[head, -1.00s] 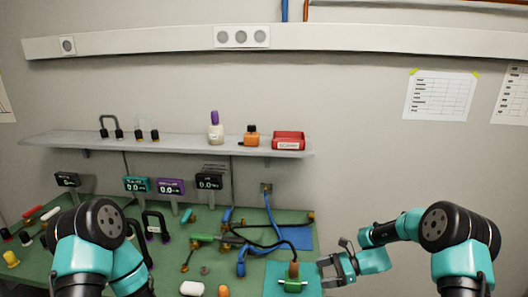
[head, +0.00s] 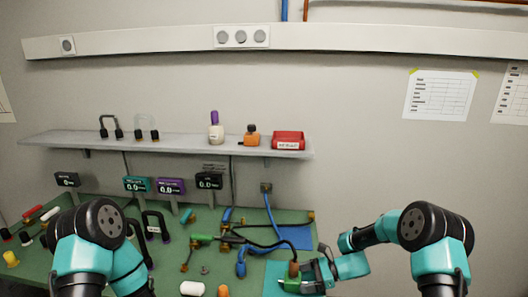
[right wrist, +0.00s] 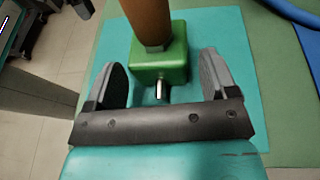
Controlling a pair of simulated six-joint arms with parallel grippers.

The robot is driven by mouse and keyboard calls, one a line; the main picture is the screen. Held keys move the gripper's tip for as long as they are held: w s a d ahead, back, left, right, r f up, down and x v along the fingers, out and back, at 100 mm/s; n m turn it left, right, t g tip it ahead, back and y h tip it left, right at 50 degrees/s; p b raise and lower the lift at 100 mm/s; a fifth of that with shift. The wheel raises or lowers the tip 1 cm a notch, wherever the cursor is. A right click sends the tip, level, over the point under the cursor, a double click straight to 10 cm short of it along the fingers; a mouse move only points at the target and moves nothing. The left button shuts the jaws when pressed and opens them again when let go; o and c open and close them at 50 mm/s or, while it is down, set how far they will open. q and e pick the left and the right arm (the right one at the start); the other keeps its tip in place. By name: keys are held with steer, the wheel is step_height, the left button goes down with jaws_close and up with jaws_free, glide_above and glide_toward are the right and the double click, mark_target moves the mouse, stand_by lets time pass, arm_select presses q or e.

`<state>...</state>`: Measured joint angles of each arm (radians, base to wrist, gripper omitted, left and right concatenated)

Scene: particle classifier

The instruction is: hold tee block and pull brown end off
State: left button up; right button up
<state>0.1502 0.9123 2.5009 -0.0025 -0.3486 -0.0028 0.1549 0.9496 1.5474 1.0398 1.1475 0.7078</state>
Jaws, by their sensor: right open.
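The tee block is a green block (head: 288,285) with a brown end (head: 293,268) standing up from its top. It sits on a teal mat (head: 275,272) at the front of the bench. In the right wrist view the green block (right wrist: 172,60), the brown end (right wrist: 148,18) and a short metal stub (right wrist: 161,90) facing me all show. In the head view my right gripper (head: 306,275) hides part of the block. My left gripper is out of view.
A white rounded piece (head: 192,288) and an orange piece (head: 223,290) lie left of the mat. Blue and black hoses with fittings (head: 241,262) lie behind them. Small displays (head: 209,181) stand at the back under a shelf (head: 180,145).

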mark_target(296, 279)
steer(key=shift+x, duration=1.5)
steer(key=c, duration=1.2)
